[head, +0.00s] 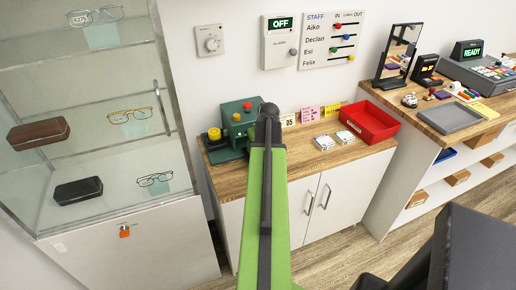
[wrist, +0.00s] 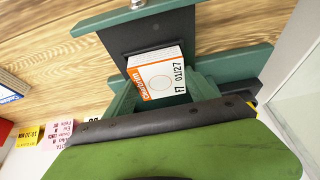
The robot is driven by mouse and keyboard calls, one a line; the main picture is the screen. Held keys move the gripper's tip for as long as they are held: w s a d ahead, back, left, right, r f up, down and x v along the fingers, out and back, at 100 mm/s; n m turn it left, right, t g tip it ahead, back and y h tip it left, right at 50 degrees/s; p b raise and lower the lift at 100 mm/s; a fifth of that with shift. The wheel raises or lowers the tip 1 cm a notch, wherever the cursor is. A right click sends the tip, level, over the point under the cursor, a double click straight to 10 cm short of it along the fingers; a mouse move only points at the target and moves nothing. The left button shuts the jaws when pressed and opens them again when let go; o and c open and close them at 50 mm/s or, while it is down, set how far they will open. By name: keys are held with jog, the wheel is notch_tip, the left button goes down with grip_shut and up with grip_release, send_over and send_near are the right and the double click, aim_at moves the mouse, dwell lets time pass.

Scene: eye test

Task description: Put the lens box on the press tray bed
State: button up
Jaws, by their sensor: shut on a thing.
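The lens box (wrist: 158,74) is white with an orange band and printed text. It shows in the wrist view, over the dark bed (wrist: 124,40) of the green press. My gripper (wrist: 165,92) is shut on the box's near end. I cannot tell whether the box touches the bed or hangs just above it. In the head view the green press (head: 228,140), with red and yellow knobs, stands at the counter's left end. My own arm reaches up to it and hides the box, the bed and my fingers there.
Other white boxes (head: 324,142) and a red tray (head: 379,119) stand on the wooden counter (head: 298,162). A glass cabinet (head: 95,110) with spectacles rises close on the left. A second counter with a grey tray (head: 450,117) is at right. Wall panels hang behind.

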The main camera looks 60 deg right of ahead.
jog(key=o, duration=1.3)
jog(key=shift+f, duration=0.1)
jog(key=shift+o, duration=0.2)
jog(key=p+v, duration=1.1)
jog(key=v, duration=0.1)
jog(key=shift+p, duration=0.3)
